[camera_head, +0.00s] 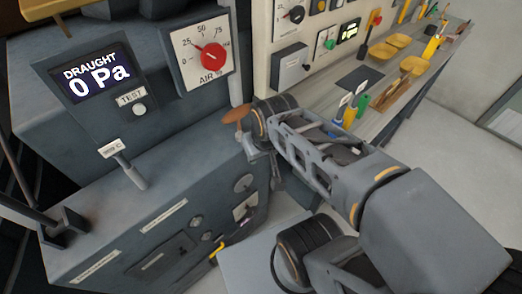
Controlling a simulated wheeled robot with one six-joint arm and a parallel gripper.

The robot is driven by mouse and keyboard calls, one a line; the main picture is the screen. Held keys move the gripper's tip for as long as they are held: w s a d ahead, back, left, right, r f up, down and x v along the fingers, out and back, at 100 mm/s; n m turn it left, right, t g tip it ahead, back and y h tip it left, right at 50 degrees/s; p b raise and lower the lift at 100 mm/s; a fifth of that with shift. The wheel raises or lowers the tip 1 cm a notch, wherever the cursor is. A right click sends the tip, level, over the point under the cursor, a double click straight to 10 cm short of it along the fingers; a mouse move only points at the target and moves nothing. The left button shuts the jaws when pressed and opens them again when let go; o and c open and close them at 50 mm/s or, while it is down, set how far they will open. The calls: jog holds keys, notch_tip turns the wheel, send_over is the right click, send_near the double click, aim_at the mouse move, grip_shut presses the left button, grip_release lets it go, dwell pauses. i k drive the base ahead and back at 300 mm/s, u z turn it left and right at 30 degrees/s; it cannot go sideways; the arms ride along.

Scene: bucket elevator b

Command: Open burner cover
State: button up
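A dark grey cabinet (75,245) with several labelled fittings on its front fills the lower left. A dark, flat panel (165,258) sits low on that front and may be the burner cover; its label is too small to read. It looks closed. A small yellow handle (217,249) is to its right. My gripper (276,180) hangs down by the cabinet's right end, above and to the right of the panel and apart from it. Its fingers are small and partly hidden by my wrist, so I cannot tell their opening.
A draught display (97,78) reading 0 Pa and a red AIR knob (213,57) stand above the cabinet. A lever labelled in white (130,170) rises from its top. A bench (340,95) with yellow trays (390,45) is behind my arm. Pale floor is clear at right.

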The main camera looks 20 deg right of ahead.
aim_at(152, 266)
jog(key=u, duration=2.35)
jog(key=k, duration=0.75)
jog(key=u, duration=0.95)
jog(key=k, duration=0.5)
jog(key=u, duration=0.05)
jog(key=i, duration=0.65)
jog(key=u, duration=0.25)
